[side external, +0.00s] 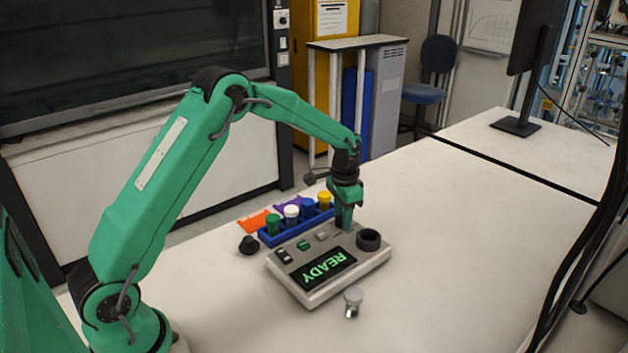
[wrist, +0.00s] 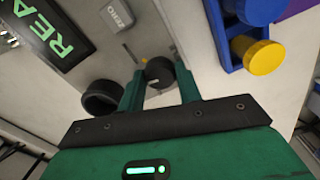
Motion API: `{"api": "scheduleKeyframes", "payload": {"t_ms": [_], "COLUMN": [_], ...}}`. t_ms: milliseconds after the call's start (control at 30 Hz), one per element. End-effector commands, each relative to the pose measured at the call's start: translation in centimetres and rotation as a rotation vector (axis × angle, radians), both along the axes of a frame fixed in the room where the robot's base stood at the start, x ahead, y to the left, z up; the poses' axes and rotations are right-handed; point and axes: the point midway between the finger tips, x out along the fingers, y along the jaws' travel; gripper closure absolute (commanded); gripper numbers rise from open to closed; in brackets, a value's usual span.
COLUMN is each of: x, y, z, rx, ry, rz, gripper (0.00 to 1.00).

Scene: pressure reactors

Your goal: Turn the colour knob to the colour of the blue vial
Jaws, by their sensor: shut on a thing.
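A grey control box (side external: 290,290) lies on the white bench, with a lit green READY screen. In the wrist view, a dark round knob (wrist: 158,72) sits on the box between the fingertips of my gripper (wrist: 160,82). My gripper is shut on this knob. In the side view, my gripper (side external: 344,222) points down at the box's back edge and hides the knob. The knob's setting cannot be read. The blue vial (side external: 307,207) stands in a blue rack (side external: 275,240) behind the box, between a white-capped and a yellow-capped vial.
A black round socket (side external: 368,239) stands on the box beside my gripper. The yellow vial (wrist: 262,57) in the rack is close to my gripper. A small silver-and-white object (side external: 353,300) lies in front, and a black knob-like piece (side external: 249,244) lies left. The bench at right is clear.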

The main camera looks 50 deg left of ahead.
Motion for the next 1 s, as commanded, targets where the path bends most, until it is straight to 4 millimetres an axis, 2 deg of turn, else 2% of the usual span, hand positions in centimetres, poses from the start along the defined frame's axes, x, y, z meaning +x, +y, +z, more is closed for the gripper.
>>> {"api": "scheduleKeyframes", "payload": {"t_ms": [1000], "x": [-0.05], "y": [0.05], "z": [0.19], "rx": [0.000], "ry": [0.001], "rz": [0.953], "gripper": [0.89]}}
